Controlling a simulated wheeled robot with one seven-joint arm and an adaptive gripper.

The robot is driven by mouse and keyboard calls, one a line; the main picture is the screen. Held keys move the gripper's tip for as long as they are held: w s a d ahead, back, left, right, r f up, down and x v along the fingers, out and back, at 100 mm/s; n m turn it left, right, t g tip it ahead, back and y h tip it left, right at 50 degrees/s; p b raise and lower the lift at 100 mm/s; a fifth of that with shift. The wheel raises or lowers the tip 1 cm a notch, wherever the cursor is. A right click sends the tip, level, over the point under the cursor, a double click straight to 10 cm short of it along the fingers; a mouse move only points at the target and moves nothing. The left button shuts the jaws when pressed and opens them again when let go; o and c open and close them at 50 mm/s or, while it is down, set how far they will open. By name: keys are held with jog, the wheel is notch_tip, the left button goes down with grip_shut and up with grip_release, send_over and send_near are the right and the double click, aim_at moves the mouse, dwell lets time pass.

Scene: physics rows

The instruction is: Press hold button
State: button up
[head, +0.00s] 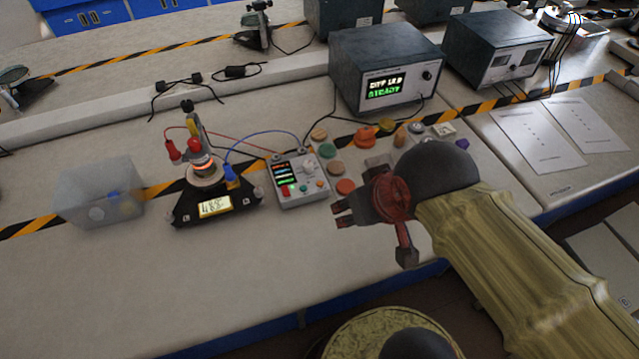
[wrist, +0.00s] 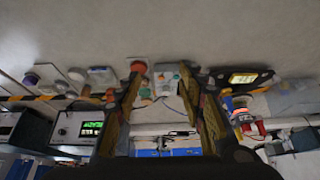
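A grey meter box (head: 318,197) stands on the bench, with a screen of coloured lines, a pale knob and several small buttons, one of them red (head: 286,191). The button labels are too small to read, so I cannot tell which is hold. The meter box also shows upside down in the wrist view (wrist: 167,72), between my fingers. My gripper (head: 341,212) is to the right of the meter box and nearer the front edge, apart from it. In the wrist view my gripper (wrist: 165,100) has its fingers wide apart with nothing held.
A black device with a lit display (head: 215,206) stands left of the meter box, with red and blue leads. A clear bin (head: 100,195) is farther left. Coloured discs, one red (head: 345,187), lie near my gripper. A power supply (head: 385,70) stands behind. Front bench is clear.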

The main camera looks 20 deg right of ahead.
jog(key=shift+s, duration=0.2)
jog(key=shift+c, duration=0.5)
